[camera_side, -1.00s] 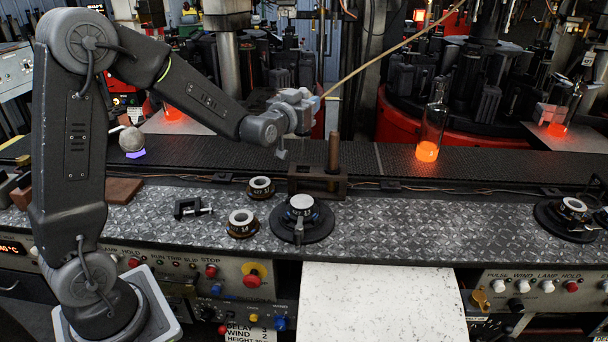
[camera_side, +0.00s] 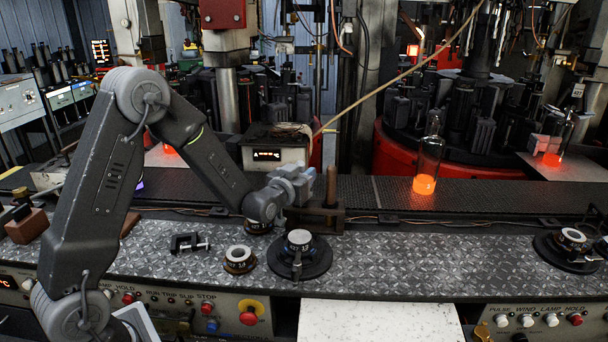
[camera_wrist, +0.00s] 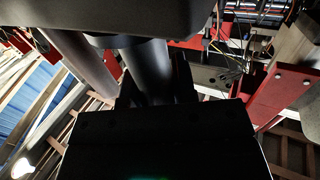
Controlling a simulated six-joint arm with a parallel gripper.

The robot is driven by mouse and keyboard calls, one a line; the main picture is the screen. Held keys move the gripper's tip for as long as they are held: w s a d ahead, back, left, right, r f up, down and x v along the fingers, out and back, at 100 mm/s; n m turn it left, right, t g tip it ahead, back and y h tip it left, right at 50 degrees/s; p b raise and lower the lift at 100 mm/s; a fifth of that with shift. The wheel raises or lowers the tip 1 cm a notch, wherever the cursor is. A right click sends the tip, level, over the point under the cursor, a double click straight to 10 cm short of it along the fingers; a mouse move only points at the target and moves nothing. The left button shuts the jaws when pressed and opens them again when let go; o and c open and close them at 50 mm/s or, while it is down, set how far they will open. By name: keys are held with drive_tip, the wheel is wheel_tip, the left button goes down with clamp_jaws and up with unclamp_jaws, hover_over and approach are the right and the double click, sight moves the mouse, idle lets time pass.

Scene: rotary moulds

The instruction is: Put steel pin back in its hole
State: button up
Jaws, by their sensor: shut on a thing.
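The steel pin (camera_side: 331,188), a brownish upright rod, stands at a dark block (camera_side: 330,219) behind the work plate. My gripper (camera_side: 311,186) is at the pin's height, reaching in from its left side, and is shut on it. The contact itself is hard to make out in the side view. In the wrist view a dark grey cylinder (camera_wrist: 150,70) rises between large dark shapes; I cannot tell for sure that it is the pin. The hole itself is not visible.
A round black mould part (camera_side: 299,263) with a light top stands in front of the block. A ring (camera_side: 238,262) and a small clamp (camera_side: 188,244) lie left of it. A glass bottle with a glowing base (camera_side: 426,165) stands on the conveyor. The plate's right middle is clear.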

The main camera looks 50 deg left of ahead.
drive_tip(key=shift+f, duration=0.4)
drive_tip(key=o, duration=0.9)
drive_tip(key=shift+r, duration=0.1)
drive_tip(key=shift+r, duration=0.35)
drive_tip(key=s+d+r+m+g+h, duration=0.1)
drive_tip(key=s+d+g, duration=0.3)
drive_tip(key=s, duration=0.6)
drive_tip(key=s+d+r+m+g+h, duration=0.1)
drive_tip(key=s+d, duration=0.4)
drive_tip(key=s, duration=0.6)
drive_tip(key=s+d+r+m+g+h, duration=0.1)
drive_tip(key=s+d+r+g+h, duration=0.2)
drive_tip(key=s, duration=0.8)
drive_tip(key=shift+d+r+m+g+h, duration=0.15)
drive_tip(key=shift+d+r+g, duration=0.3)
drive_tip(key=shift+g, duration=0.45)
drive_tip(key=shift+d+r+m+g+h, duration=0.15)
drive_tip(key=shift+d+r+g, duration=0.1)
drive_tip(key=shift+r+g, duration=0.5)
